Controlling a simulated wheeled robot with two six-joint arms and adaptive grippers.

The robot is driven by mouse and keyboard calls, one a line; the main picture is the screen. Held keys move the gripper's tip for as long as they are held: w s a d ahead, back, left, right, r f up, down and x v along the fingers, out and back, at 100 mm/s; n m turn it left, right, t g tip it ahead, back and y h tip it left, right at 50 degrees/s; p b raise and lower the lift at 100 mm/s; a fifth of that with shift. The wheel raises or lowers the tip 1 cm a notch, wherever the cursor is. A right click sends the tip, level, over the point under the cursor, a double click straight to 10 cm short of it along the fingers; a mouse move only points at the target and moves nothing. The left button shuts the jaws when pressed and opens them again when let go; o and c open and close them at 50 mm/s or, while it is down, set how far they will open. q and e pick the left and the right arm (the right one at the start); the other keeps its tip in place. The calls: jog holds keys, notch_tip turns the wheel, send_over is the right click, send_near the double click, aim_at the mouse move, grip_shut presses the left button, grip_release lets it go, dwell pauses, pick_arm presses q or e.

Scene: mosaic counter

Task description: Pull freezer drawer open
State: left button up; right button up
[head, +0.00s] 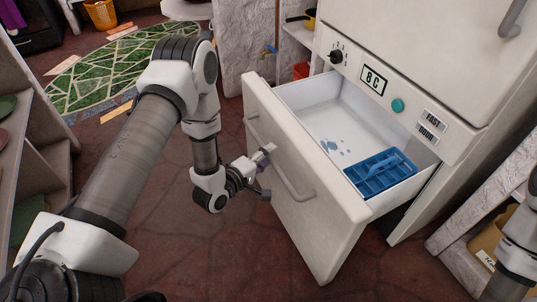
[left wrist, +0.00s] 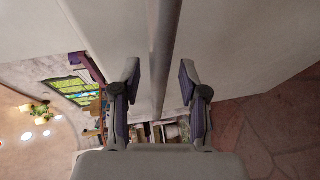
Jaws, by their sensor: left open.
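The freezer drawer (head: 262,120) is pulled well out from the white freezer (head: 425,65); its white interior shows from above. A blue ice tray (head: 382,174) lies inside at the right end, with small bluish patches on the drawer floor beside it. A grey bar handle (head: 293,186) is on the drawer front. My left gripper (head: 264,170) is at the drawer front, by the left part of the handle. In the left wrist view the handle bar (left wrist: 165,55) runs between the two open fingers (left wrist: 157,95), with gaps on both sides. My right gripper is out of view.
The freezer has a dial (head: 336,57), an "8 C" display (head: 373,81) and a green button (head: 397,105). Shelves (head: 40,150) stand at the left and a low shelf unit (head: 490,215) at the right. Dark red floor in front of the drawer is clear.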

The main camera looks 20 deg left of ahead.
pick_arm(q)
jog(key=v, duration=1.1)
jog(key=shift+s, duration=0.1)
jog(key=s+d+f+m+g, duration=0.5)
jog(key=d+f+m+g, duration=0.1)
jog(key=d+f, duration=0.25)
jog(key=s+a+f+m+g+y, duration=0.25)
jog(key=s+f+g, duration=0.2)
jog(key=s, duration=0.25)
jog(key=s+a+f+m+g+y, duration=0.25)
jog(key=s+m+g, duration=0.2)
jog(key=s, duration=0.25)
notch_tip(320, 180, up, 29)
jog(key=s+p, duration=0.1)
jog(key=p, duration=2.7)
jog(key=shift+a+f+m+h+p, duration=0.2)
jog(key=shift+a+m+h+p, duration=0.1)
jog(key=shift+h+p, duration=0.1)
